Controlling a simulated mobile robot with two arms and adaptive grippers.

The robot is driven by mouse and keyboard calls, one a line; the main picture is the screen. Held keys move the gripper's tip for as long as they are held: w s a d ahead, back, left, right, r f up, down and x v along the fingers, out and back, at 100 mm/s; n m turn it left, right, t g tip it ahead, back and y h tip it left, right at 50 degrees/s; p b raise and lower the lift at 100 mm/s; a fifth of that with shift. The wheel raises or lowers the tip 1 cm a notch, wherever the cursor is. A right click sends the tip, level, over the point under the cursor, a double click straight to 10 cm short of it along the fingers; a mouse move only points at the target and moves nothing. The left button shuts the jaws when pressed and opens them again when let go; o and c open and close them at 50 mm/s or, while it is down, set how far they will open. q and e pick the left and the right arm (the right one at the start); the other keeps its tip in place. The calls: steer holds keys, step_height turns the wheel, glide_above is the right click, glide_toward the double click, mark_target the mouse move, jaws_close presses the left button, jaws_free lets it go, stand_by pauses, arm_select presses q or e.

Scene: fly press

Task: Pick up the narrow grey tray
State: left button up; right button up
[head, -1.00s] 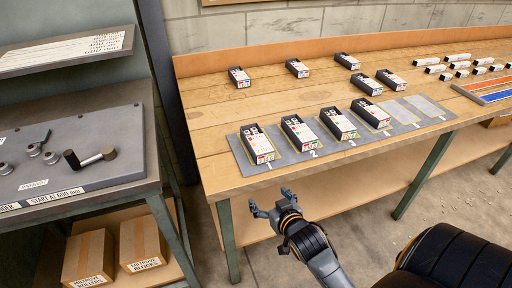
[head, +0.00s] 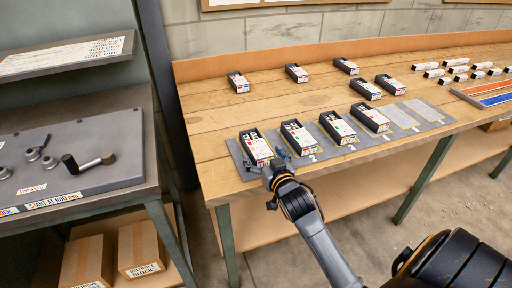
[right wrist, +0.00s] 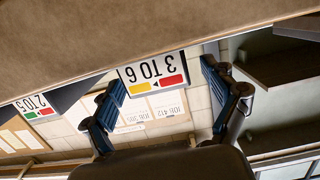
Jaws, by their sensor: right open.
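Several narrow dark grey trays with white labels stand on the table. The nearest left tray (head: 256,147) is on the grey mat (head: 233,150), on its leftmost place. My right gripper (head: 267,163) is at this tray's front end, open and empty. My left gripper is not in view.
Trays stand close by on the mat, the nearest being the second tray (head: 299,137). More trays (head: 238,82) are at the back. White blocks (head: 425,66) lie at the right. A grey bench (head: 120,150) with a crank handle is at the left.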

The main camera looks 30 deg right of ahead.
mark_target(258, 145)
steer(key=x, duration=0.4)
steer(key=shift+w, duration=0.15)
steer(key=shift+r, duration=0.1)
steer(key=c, duration=1.3)
